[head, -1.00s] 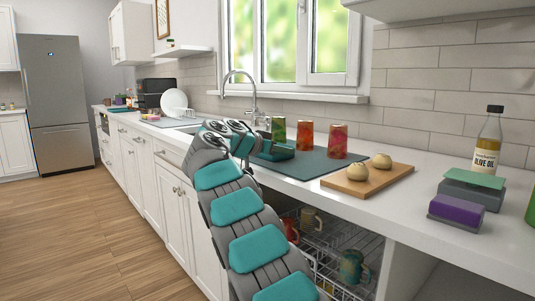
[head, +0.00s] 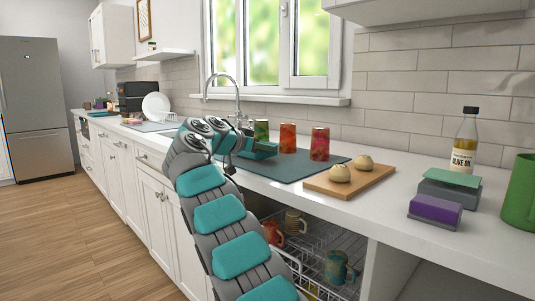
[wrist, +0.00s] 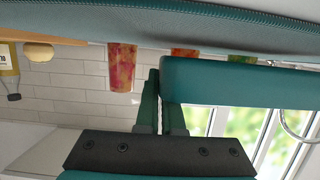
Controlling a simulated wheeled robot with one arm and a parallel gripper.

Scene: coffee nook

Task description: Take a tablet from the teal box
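A teal box (head: 262,150) sits at the back left of the dark teal mat, partly hidden by my arm in the head view. In the wrist view, which is upside down, a teal block, likely this box (wrist: 240,82), crosses the right side and hides part of one finger. My gripper (wrist: 160,85) has its two dark fingers close together at the left end of the block. Whether they touch or hold it cannot be told. No tablet is visible. In the head view the fingertips are hard to make out beside the box.
An open dishwasher rack (head: 312,255) with mugs is below.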

